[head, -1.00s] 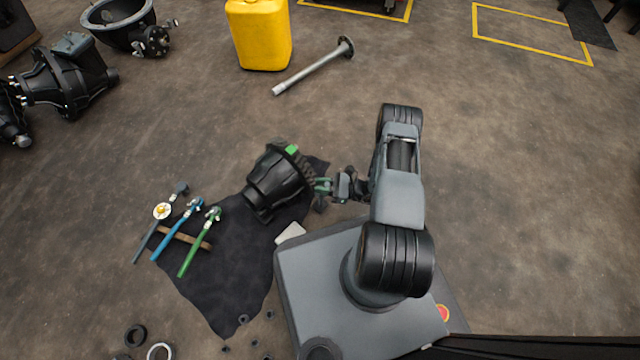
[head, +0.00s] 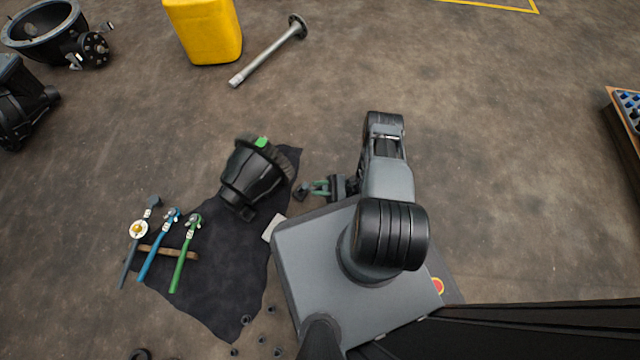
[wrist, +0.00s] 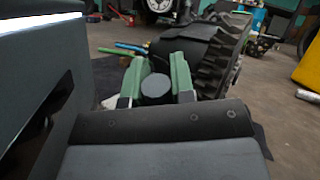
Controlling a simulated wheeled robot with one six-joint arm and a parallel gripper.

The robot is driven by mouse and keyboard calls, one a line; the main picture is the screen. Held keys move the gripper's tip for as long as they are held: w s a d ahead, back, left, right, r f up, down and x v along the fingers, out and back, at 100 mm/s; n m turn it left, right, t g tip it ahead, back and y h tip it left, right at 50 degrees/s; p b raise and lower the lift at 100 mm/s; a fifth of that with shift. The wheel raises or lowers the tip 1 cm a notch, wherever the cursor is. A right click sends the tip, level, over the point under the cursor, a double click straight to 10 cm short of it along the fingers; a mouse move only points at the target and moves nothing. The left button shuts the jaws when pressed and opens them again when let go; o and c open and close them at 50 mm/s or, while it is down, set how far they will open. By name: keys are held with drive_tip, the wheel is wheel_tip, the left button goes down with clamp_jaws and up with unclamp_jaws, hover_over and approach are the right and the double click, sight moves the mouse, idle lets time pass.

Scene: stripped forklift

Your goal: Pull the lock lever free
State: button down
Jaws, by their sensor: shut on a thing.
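The black gear housing (head: 248,180) with its toothed ring lies on the dark mat, with a green patch on its top edge. My gripper (head: 312,188), with green fingers, is to the right of the toothed ring, with a gap of floor between. It is shut on a small dark piece, which looks like the lock lever (head: 300,193). In the wrist view the round dark grey end of the lock lever (wrist: 156,87) sits between the fingers, and the toothed ring (wrist: 215,60) stands behind. The rest of the lever is hard to make out.
Wrenches, one green (head: 184,255), lie on a wooden strip at the left of the dark mat (head: 225,285). A yellow can (head: 205,30) and a flanged shaft (head: 268,50) are at the back. Floor to the right is clear up to a bench.

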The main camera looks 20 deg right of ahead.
drive_tip(key=shift+s+f, duration=0.1)
drive_tip(key=c, duration=1.1)
unclamp_jaws()
drive_tip(key=shift+d, duration=0.1)
drive_tip(key=shift+c, duration=0.2)
drive_tip(key=shift+o, duration=0.9)
